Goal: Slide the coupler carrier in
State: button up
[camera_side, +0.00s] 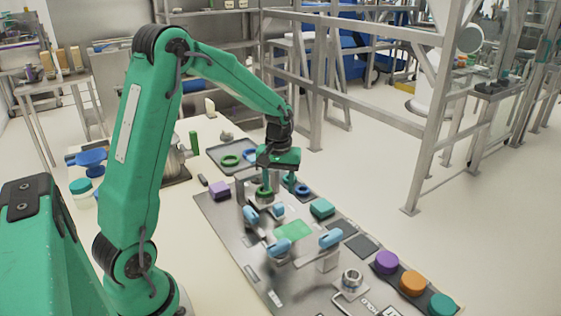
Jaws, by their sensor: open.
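My gripper (278,185) points down over the far part of the metal work plate (222,218), its fingers apart. A green ring (265,191) on a metal post is at the left finger, and a blue ring (303,190) is just right of the right finger. I cannot tell whether the fingers touch either ring. Light blue clamp-like parts (281,247) stand around a flat green pad (293,230) on the plate. I cannot tell which part is the coupler carrier.
A purple block (219,190) and a teal block (321,208) sit on the plate. A metal fitting (351,280) stands in front, beside purple, orange (413,283) and teal round caps. A grey tray (217,153) with rings lies behind. A blue funnel (90,158) stands left.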

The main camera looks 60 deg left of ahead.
aim_at(279, 205)
jog(key=n, duration=0.9)
jog(key=shift+f, duration=0.15)
jog(key=shift+f, duration=3.75)
grip_shut()
jog(key=shift+a, duration=2.3)
